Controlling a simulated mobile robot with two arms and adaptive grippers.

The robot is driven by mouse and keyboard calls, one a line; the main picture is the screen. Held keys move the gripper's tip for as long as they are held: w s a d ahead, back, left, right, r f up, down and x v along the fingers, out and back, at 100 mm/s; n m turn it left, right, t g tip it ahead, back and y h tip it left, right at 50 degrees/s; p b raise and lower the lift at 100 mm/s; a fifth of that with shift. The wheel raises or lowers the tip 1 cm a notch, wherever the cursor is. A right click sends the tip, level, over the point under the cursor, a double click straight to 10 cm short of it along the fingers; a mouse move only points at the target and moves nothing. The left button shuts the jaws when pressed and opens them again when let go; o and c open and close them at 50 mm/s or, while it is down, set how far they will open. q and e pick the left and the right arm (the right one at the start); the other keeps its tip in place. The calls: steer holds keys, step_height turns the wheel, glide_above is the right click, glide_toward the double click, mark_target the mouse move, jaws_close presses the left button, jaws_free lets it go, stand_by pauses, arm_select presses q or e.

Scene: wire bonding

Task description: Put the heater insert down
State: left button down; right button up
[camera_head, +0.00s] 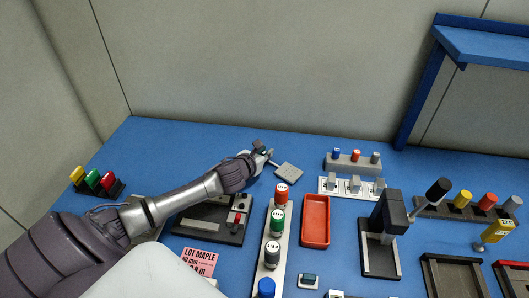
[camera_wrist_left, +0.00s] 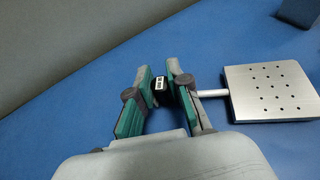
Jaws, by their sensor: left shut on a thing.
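The heater insert is a flat grey square plate with several small holes and a thin rod with a dark grip end. Its plate (camera_head: 289,172) is toward the back middle of the blue table in the head view. It also shows at the right of the left wrist view (camera_wrist_left: 268,92). My left gripper (camera_head: 263,151) is shut on the insert's dark grip (camera_wrist_left: 159,86), with the plate sticking out to the right. I cannot tell whether the plate touches the table. My right gripper is not in view.
A dark fixture (camera_head: 205,222) lies under my left forearm. A strip with coloured round knobs (camera_head: 262,245) and a red tray (camera_head: 316,222) are in front of the insert. A grey rack with coloured pegs (camera_head: 352,168) is to the right. The back left of the table (camera_head: 165,150) is clear.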

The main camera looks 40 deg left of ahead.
arm_select(q)
steer(key=shift+f, duration=0.2)
steer(key=c, duration=1)
jaws_free()
